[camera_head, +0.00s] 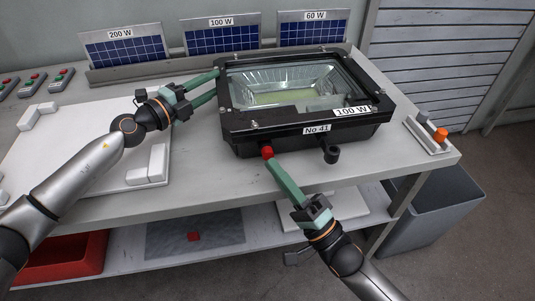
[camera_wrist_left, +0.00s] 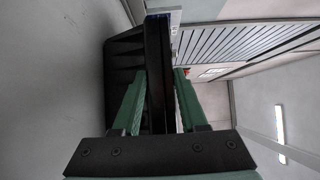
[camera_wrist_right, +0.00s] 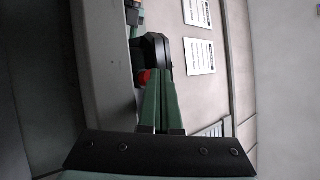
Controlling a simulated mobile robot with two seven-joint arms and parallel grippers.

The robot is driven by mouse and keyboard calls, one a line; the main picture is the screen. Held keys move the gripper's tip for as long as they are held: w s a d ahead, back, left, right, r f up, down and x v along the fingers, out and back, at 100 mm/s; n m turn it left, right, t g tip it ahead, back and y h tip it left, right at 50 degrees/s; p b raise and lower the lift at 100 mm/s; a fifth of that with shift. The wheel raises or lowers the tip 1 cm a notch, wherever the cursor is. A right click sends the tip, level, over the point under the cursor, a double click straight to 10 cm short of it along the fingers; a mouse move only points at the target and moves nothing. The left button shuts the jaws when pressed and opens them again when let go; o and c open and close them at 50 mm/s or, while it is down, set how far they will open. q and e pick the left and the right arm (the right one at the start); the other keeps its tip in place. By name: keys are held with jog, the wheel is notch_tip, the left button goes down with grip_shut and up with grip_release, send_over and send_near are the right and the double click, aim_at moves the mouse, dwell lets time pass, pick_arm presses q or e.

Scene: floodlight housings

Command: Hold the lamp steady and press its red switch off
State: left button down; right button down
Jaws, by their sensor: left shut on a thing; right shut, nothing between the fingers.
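The lamp is a black floodlight housing (camera_head: 300,146) with a glass front, labelled "100 W" and "No 41", on the bench top. Its red switch (camera_head: 267,152) is on the near side at the left; it also shows in the right wrist view (camera_wrist_right: 143,78). My left gripper (camera_head: 217,82) is shut on the lamp's left rim; in the left wrist view the black rim (camera_wrist_left: 157,95) runs between the green fingers. My right gripper (camera_head: 271,162) is shut and empty, its fingertips at the red switch. I cannot tell whether they touch it or how far it is pressed.
Solar panels labelled 200 W (camera_head: 124,48), 100 W (camera_head: 221,37) and 60 W (camera_head: 312,30) stand along the back. A white board (camera_head: 75,150) lies at left. A small holder with an orange knob (camera_head: 440,134) sits at right. A red bin (camera_head: 62,258) is on the lower shelf.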

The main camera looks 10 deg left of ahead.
pick_arm(q)
jog(key=shift+r, duration=0.1)
pick_arm(e)
jog(key=shift+s, duration=0.1)
jog(key=s, duration=0.1)
jog(key=s+d, duration=0.1)
jog(key=s, duration=0.2)
jog(key=shift+s+d, duration=0.25)
jog(key=shift+s, duration=0.15)
pick_arm(q)
jog(key=shift+c, duration=1.8)
grip_release()
jog(key=v, duration=1)
jog(key=shift+s+a, duration=0.1)
jog(key=shift+v, duration=0.9)
